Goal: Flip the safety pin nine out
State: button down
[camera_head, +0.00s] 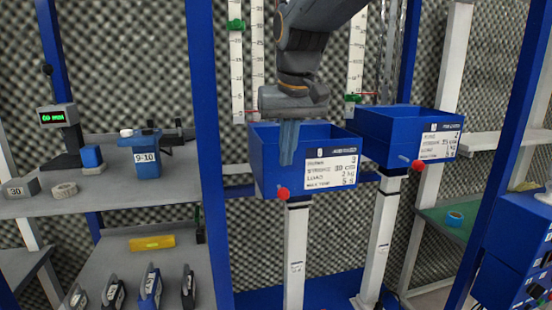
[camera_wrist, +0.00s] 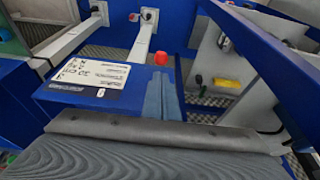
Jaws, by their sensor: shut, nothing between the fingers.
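A red round knob (camera_head: 283,193), likely the safety pin, sticks out low on the front of the left blue box (camera_head: 265,182). The box carries a white label (camera_head: 330,170), whose number I cannot read surely. In the wrist view the knob (camera_wrist: 160,58) shows just beyond my fingertips. My gripper (camera_head: 288,160) points down, its two blue-grey fingers shut and empty, above the knob and overlapping the box in the picture. Whether they touch the box I cannot tell. A second red knob (camera_head: 418,165) is on the right blue box (camera_head: 385,135). No pin is visibly marked nine.
White posts (camera_head: 298,250) carry the boxes. A blue upright (camera_head: 208,150) stands left, another (camera_head: 510,150) right.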

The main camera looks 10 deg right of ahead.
aim_at(281, 176)
jog(key=shift+w+r, duration=0.25)
jog(key=shift+r, duration=0.3)
jog(key=shift+w+r, duration=0.2)
jog(key=shift+r, duration=0.35)
jog(key=p+x, duration=0.2)
jog(key=x, duration=0.8)
jog(key=shift+w+p, duration=0.1)
jog(key=shift+p, duration=0.25)
